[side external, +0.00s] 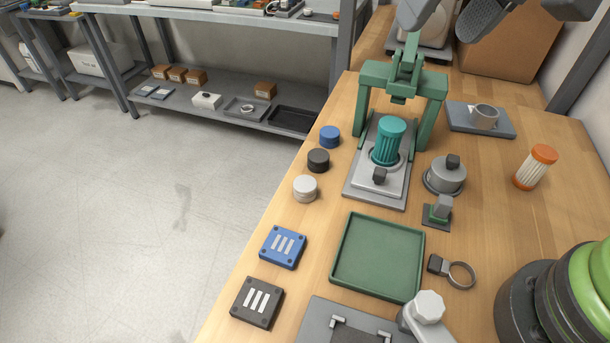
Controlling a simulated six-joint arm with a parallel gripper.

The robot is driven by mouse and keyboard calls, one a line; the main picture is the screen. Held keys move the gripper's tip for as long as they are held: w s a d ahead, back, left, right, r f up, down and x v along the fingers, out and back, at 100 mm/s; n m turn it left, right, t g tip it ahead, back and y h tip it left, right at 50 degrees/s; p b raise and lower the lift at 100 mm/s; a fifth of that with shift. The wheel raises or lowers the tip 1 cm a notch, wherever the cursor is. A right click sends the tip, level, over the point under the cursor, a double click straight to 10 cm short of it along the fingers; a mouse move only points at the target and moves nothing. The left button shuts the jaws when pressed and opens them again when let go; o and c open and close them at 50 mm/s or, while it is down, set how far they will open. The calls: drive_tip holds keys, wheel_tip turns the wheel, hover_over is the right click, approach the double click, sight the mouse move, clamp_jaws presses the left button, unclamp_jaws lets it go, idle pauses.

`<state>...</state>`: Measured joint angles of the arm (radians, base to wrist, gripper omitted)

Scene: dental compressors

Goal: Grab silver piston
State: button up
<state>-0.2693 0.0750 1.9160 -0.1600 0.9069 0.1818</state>
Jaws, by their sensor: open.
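The silver piston (305,188) is a short, pale round piece standing upright on the wooden table near its left edge. It is in front of a similar black piece (318,160) and a blue piece (330,136). My gripper (446,22) shows only partly at the top right, cut off by the picture's edge. Its grey and dark fingers are spread apart with nothing seen between them. It is well away from the silver piston, up and to the right in the picture. Nothing covers the piston.
A green press (434,112) holding a teal ribbed cylinder (390,141) stands right of the pistons. A green tray (338,250), a blue block (283,247) and a black block (257,301) lie in front. A metal cylinder (446,178) stands further right. Bare wood surrounds the piston.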

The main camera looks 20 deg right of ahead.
drive_tip(key=w+a+f+g, duration=0.1)
drive_tip(key=w+a+f, duration=0.3)
drive_tip(key=f, duration=0.1)
drive_tip(key=n+g+h, duration=0.2)
approach(305, 183)
drive_tip(key=shift+s+a+f, duration=0.1)
drive_tip(key=shift+s+f, duration=0.05)
drive_tip(key=f, duration=0.4)
drive_tip(key=shift+w+f, duration=0.2)
drive_tip(key=shift+w, duration=0.05)
drive_tip(key=shift+w+f, duration=0.15)
drive_tip(key=shift+f, duration=1.2)
drive_tip(key=shift+w+f, duration=0.2)
drive_tip(key=shift+f, duration=1.2)
drive_tip(key=c, duration=1)
